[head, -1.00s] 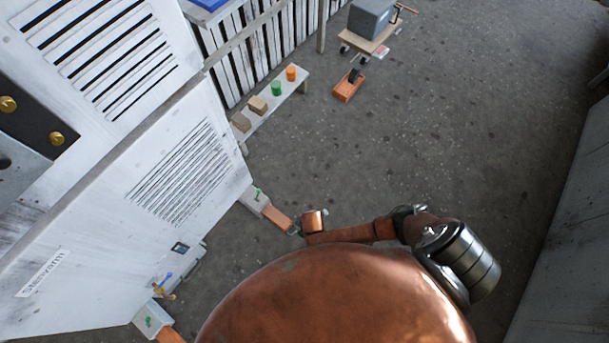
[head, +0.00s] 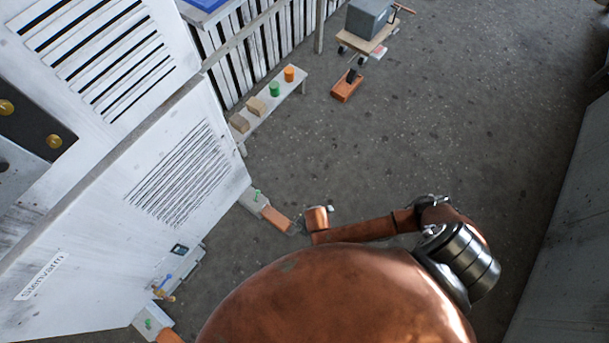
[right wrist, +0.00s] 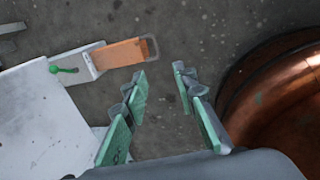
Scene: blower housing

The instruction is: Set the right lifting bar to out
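One orange lifting bar (head: 276,217) with a metal loop handle (right wrist: 152,47) sticks out of a pale bracket (head: 251,199) at the far corner of the white housing (head: 120,225). The bar also shows in the right wrist view (right wrist: 120,54), beside a green knob (right wrist: 63,69) on its bracket. A second orange bar (head: 170,336) shows partly at the bottom left of the head view. My right gripper (right wrist: 160,83) is open and empty, its green-padded fingers apart, with the loop just beyond the fingertips. Its fingers are hard to make out in the head view. My left gripper is not in view.
A narrow bench (head: 258,118) carries brown blocks, a green cylinder (head: 275,89) and an orange cylinder (head: 289,74). An orange block-like item (head: 346,88) lies on the floor near a cart with a grey box (head: 368,18). The central floor is clear; a grey wall (head: 570,240) stands right.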

